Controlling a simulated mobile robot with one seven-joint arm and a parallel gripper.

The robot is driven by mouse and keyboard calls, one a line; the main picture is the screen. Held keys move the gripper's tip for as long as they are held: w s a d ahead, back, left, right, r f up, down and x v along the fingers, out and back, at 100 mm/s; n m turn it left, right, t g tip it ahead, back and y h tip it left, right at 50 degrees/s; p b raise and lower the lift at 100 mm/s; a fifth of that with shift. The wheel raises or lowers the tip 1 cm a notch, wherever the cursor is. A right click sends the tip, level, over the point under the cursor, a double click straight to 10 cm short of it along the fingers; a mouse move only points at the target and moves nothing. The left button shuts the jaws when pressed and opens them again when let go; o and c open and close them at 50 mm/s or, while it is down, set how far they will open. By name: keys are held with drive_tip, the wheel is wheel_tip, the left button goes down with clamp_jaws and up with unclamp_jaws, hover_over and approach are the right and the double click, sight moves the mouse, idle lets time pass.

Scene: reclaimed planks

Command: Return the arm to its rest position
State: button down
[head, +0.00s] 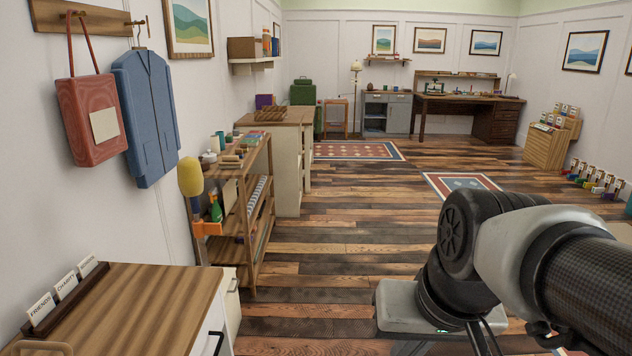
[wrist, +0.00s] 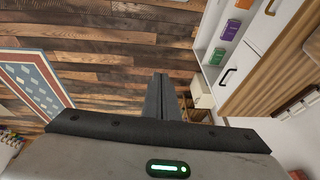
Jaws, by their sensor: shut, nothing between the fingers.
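My arm (head: 500,250) reaches in from the right edge of the head view and bends at a dark joint. Plank floor lies beyond the fingertips, with cabinet fronts to the right. The fingers touch nothing that I can see.
A wooden-topped cabinet (head: 130,305) with a card holder (head: 66,298) stands at the near left. Behind it are an open shelf (head: 255,215) and a blue jacket (head: 147,115) on the wall. The plank floor (head: 340,230) in the middle is clear.

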wheel_tip(320, 180, up, 25)
drive_tip(key=s+d+t+p, duration=0.1)
drive_tip(key=d+p, duration=0.1)
drive_tip(key=p, duration=2.1)
drive_tip(key=shift+s+n+h, duration=0.15)
drive_tip(key=shift+n+h, duration=0.15)
drive_tip(key=shift+h, duration=0.1)
drive_tip(key=shift+d, duration=0.1)
